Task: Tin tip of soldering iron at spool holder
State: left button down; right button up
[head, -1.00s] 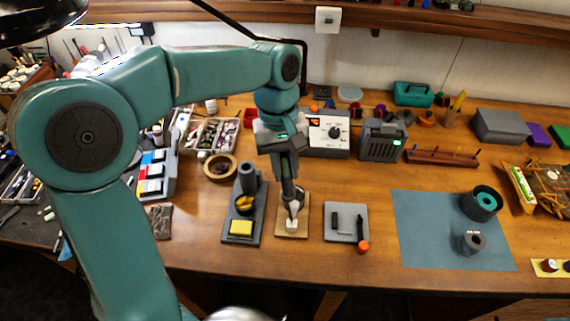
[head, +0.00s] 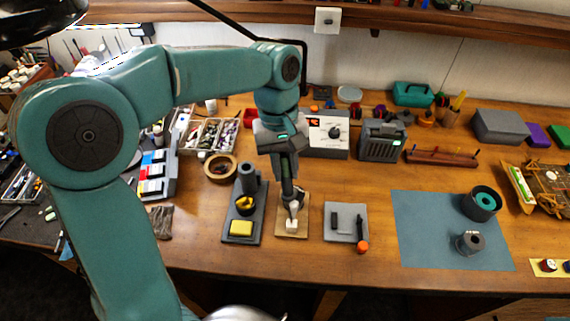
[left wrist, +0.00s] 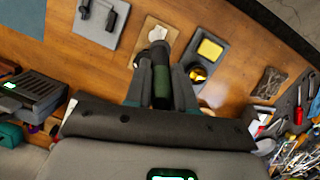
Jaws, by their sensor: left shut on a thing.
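My left gripper (head: 292,196) points down and is shut on the soldering iron. The iron's dark green and black handle (left wrist: 161,82) shows between the fingers in the left wrist view. The spool holder, a small wooden base (head: 285,234) with a pale spool (head: 292,224), is directly under the gripper. It also shows beyond the iron in the left wrist view (left wrist: 157,34). The iron's front end is over or at the spool; I cannot tell whether the tip touches it. The grey iron stand (head: 252,221) with brass wool and a yellow sponge (head: 241,228) is just left.
A grey plate (head: 336,233) with a black tool with an orange end lies right of the spool holder. A blue mat (head: 430,225) with dark round parts is farther right. A soldering station (head: 328,143) and grey box (head: 382,139) stand behind. Bare wood lies between.

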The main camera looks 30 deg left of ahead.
aim_at(286, 159)
pick_arm(q)
jog(key=shift+s+d+p+v, duration=0.1)
jog(key=shift+d+p+v, duration=0.1)
jog(key=shift+p+v, duration=0.7)
jog(key=shift+s+d+p+v, duration=0.15)
jog(key=shift+p+v, duration=0.65)
jog(key=shift+v, duration=0.2)
jog(key=shift+s+d+p+v, duration=0.1)
jog(key=shift+d+p+v, duration=0.1)
jog(key=shift+p+v, duration=0.7)
jog(key=shift+r, duration=0.15)
